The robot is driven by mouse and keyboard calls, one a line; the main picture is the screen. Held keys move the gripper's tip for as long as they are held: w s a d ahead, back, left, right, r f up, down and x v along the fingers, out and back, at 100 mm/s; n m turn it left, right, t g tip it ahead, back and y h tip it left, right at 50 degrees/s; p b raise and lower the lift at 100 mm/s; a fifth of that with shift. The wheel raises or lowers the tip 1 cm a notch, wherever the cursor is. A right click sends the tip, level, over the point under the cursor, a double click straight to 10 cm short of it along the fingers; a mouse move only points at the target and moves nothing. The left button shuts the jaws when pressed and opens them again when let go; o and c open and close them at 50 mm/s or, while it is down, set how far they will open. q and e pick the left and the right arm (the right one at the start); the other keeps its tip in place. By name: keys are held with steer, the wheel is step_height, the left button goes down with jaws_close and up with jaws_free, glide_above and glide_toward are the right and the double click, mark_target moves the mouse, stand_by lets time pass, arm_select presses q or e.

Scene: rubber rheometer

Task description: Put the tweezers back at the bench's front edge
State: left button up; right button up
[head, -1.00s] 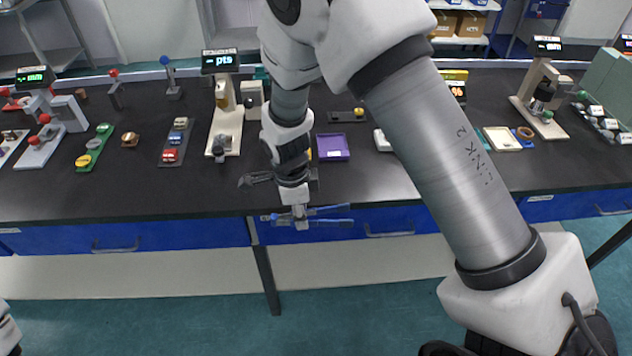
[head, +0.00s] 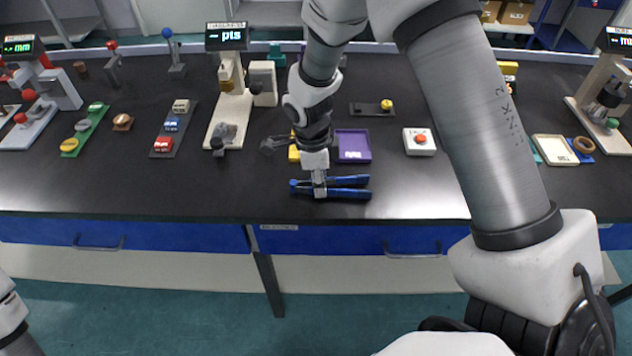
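The blue tweezers (head: 348,187) are near the front edge of the black bench (head: 120,195), lying crosswise with their two arms pointing right. My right gripper (head: 319,187) comes down over their left part, its fingers around them. It appears shut on the tweezers. From this view I cannot tell whether the tweezers touch the bench top. Of my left arm, only a white part shows at the lower left edge; its gripper is out of view.
A purple tray (head: 353,146) and a yellow item (head: 294,152) are just behind my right gripper. A white box with a red button (head: 419,141) stands to the right. A durometer-like stand (head: 229,110) is to the left.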

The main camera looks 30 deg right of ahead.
steer(key=shift+w, duration=0.1)
steer(key=o, duration=0.6)
steer(key=shift+d, duration=0.15)
steer(key=shift+c, duration=0.2)
steer(key=shift+r, duration=0.1)
steer(key=shift+w+r, duration=0.1)
steer(key=shift+r, duration=0.4)
step_height(320, 180, up, 11)
steer(key=a, duration=0.1)
steer(key=shift+w+b, duration=0.2)
steer(key=shift+b, duration=0.25)
steer(key=shift+a, duration=0.1)
